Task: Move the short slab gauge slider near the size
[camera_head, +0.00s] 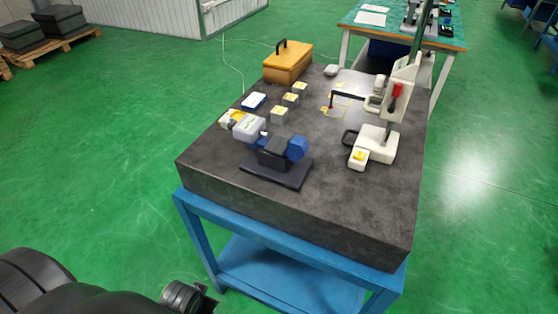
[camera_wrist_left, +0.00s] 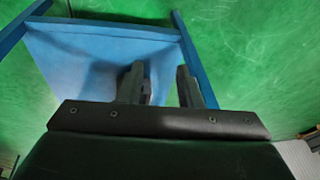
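A gauge with a white base (camera_head: 376,145) stands upright on the right side of the dark granite slab (camera_head: 335,210). Its tall thin column leaves the top of the head view. A pale slider (camera_head: 401,77) with a red handle (camera_head: 396,91) sits on the column, and a dark arm reaches left from that area. I cannot read any scale. My left gripper (camera_wrist_left: 160,80) is open and empty, its two fingers apart above the blue lower shelf in the left wrist view. It is far from the gauge. My right gripper is not in view.
A blue motor-like device (camera_head: 275,155) on a dark plate stands at the slab's front left. Small grey blocks (camera_head: 280,114), a blue-and-white box (camera_head: 253,101) and an orange case (camera_head: 288,63) lie behind it. The slab's front right is clear. A blue stand (camera_head: 285,255) carries the slab.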

